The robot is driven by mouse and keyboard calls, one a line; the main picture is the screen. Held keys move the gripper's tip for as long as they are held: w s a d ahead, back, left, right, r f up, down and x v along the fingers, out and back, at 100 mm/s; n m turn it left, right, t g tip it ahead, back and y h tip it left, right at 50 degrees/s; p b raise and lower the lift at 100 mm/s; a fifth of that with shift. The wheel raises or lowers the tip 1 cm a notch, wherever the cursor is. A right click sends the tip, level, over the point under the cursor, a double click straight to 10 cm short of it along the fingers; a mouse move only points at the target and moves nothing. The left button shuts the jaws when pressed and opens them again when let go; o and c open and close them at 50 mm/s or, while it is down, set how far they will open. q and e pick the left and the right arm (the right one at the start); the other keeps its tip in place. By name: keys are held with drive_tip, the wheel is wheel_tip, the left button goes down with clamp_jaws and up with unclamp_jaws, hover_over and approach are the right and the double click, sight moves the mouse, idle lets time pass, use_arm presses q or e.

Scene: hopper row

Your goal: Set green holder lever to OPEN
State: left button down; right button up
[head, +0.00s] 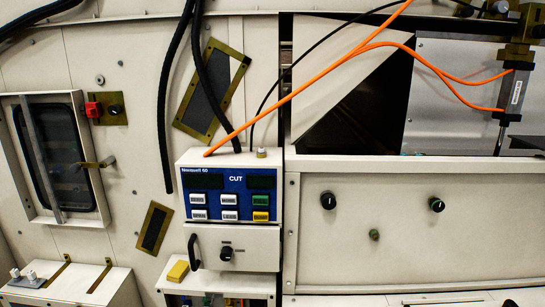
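No part clearly readable as a green holder lever shows in the head view. On the light panel at the right, a black knob with a green mark (437,204) sits at the right. A small olive-green knob (374,234) sits lower, to its left. A black knob with a pale mark (328,200) is further left. I cannot tell which of these is the green holder lever, and no OPEN label is readable. Neither of my grippers is in view.
A control box marked CUT (236,178) with buttons stands in the middle. A black handle (193,252) juts out below it. Orange tubing (300,87) crosses above to a cylinder (515,90). A framed window (62,155) is at left. The panel's front looks clear.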

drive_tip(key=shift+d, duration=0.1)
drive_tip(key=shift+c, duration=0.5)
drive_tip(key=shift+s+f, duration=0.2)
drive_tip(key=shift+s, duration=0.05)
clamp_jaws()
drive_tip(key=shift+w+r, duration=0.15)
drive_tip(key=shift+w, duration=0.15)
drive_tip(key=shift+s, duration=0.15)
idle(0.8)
